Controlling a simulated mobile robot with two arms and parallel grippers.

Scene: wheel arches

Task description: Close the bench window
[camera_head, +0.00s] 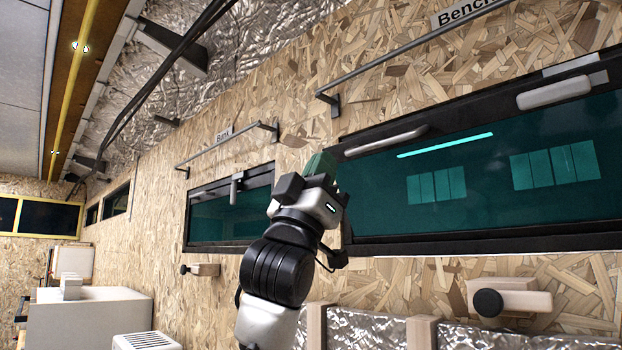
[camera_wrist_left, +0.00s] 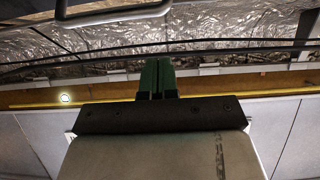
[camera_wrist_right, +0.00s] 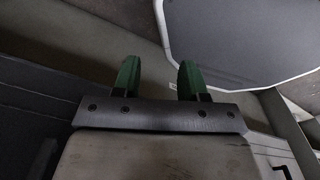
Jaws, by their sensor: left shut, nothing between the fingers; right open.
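The bench window (camera_head: 500,195) is a wide, dark-framed, teal-tinted pane on the right of the head view, below a sign reading "Bench" (camera_head: 465,12). Its pane looks close to its frame; I cannot tell whether a gap remains. A pale handle (camera_head: 385,141) is at its upper left and another (camera_head: 554,92) at its upper right. My left gripper (camera_head: 322,163) is shut and empty, in front of the window's left end; its green fingers show together in the left wrist view (camera_wrist_left: 157,78). My right gripper (camera_wrist_right: 157,80) is open and empty, outside the head view.
A smaller window (camera_head: 228,215) under a "Bunk" sign (camera_head: 223,133) is to the left. Rails (camera_head: 410,47) project above both windows. A wooden block with a black knob (camera_head: 508,298) sticks out below the bench window. A white counter (camera_head: 90,315) stands at the far left.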

